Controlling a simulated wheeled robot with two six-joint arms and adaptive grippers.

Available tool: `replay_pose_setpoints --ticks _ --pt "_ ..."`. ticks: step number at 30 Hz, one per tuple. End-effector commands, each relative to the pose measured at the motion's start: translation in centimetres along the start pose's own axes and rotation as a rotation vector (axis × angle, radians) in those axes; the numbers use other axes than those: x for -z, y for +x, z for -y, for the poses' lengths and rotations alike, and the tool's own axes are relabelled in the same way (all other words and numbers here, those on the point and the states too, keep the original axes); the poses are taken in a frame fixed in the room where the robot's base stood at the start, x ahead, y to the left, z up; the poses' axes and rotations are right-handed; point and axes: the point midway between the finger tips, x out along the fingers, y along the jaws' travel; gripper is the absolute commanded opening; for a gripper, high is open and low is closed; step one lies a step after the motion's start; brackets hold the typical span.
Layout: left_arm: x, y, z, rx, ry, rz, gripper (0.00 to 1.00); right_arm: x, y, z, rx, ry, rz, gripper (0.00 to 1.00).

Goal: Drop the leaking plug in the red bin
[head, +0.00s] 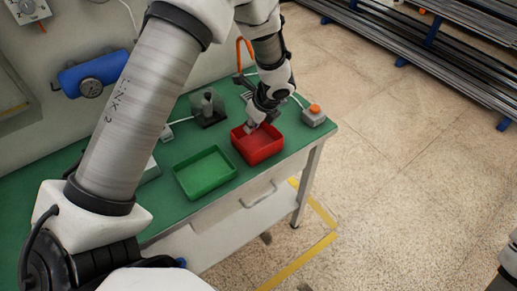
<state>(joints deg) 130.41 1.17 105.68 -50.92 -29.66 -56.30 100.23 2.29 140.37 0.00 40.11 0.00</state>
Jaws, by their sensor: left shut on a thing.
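The red bin (258,151) stands on the green bench top near its right end. My left gripper (251,127) reaches down over the back left part of the red bin, with its fingertips at about rim height. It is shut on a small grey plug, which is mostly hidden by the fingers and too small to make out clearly. The bin floor that shows is bare red. My right gripper is out of view; only a bit of my right arm shows at the lower right edge.
A green tray (205,174) sits left of the red bin. A grey box with an orange button (314,116) stands to its right. The floor (400,170) to the right is clear.

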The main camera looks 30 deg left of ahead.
Motion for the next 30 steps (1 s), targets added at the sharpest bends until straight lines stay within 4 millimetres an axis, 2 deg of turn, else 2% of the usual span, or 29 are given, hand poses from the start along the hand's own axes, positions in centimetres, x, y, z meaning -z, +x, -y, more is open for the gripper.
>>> replay_pose_setpoints --ticks 1,8,9,11,20,23,26,30 --pt "0.2 0.6 0.0 0.000 -0.001 0.000 0.00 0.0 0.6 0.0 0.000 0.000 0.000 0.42" --pt "0.1 0.4 0.0 0.000 -0.001 0.000 0.00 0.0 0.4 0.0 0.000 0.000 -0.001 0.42" --pt "0.1 0.4 0.0 0.000 -0.001 0.000 0.26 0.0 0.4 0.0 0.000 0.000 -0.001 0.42" --pt "0.1 0.4 0.0 0.000 -0.001 0.000 0.47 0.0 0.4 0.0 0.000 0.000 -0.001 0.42" --pt "0.1 0.3 0.0 0.000 -0.002 0.001 0.48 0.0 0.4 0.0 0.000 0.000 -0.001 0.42" --pt "0.1 -0.3 0.1 0.001 -0.002 0.002 0.48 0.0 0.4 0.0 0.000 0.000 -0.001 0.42" --pt "0.1 -2.0 0.1 0.002 -0.003 0.003 0.48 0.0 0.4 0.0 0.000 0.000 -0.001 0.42" --pt "0.1 -5.6 0.1 0.004 -0.003 0.004 0.48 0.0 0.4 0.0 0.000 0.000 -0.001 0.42"
